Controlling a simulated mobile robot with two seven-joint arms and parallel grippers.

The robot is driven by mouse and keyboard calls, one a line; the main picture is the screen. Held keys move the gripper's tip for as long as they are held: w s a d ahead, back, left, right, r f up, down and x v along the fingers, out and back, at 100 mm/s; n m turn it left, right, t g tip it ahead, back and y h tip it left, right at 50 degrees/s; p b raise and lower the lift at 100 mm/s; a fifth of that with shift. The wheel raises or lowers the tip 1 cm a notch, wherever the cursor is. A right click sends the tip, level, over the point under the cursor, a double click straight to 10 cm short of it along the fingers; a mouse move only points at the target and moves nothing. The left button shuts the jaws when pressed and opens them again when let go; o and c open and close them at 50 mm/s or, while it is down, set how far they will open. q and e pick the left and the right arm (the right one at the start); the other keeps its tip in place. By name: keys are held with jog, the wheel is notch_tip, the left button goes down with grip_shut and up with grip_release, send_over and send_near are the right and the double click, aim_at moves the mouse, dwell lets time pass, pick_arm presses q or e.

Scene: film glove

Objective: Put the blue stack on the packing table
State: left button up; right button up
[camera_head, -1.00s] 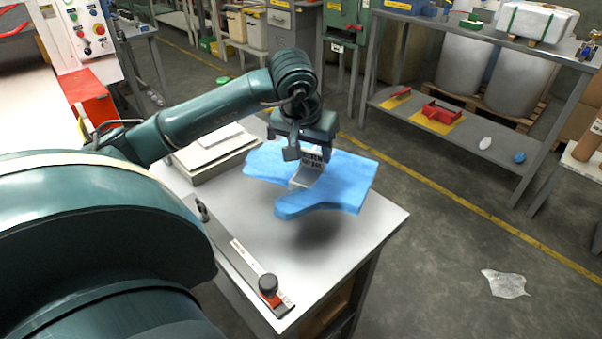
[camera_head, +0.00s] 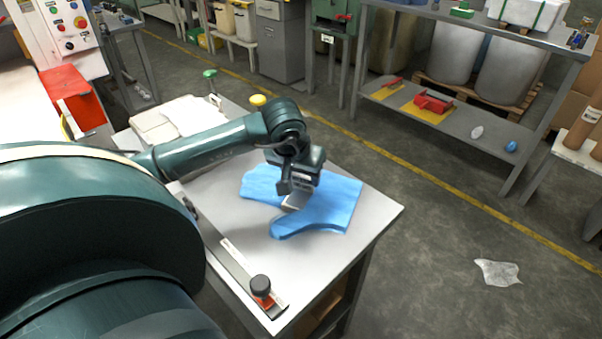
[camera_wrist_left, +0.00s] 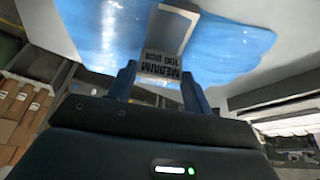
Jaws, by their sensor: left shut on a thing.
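The blue stack (camera_head: 325,207) is a flat, glove-shaped pile of film with a pale paper band (camera_head: 294,202). It is at or just above the top of the pale table (camera_head: 375,217), with little shadow gap; I cannot tell whether it touches everywhere. My left gripper (camera_head: 291,194) comes down on the stack's middle and is shut on it at the band. In the left wrist view the gripper (camera_wrist_left: 158,75) has a finger on each side of the band, printed "MEDIUM 100 pcs", and the blue film (camera_wrist_left: 105,35) spreads beyond. My right gripper is not in view.
A long bar with a black knob (camera_head: 260,285) lies along the table's front left edge. White sheets (camera_head: 190,115) lie at the table's back left. A grey shelf bench (camera_head: 465,137) stands at the right across a yellow floor line. A clear film scrap (camera_head: 498,272) lies on the floor.

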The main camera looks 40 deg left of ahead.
pick_arm(q)
jog(key=o, duration=1.3)
jog(key=shift+f, duration=0.1)
jog(key=v, duration=1.2)
jog(key=shift+p, duration=0.4)
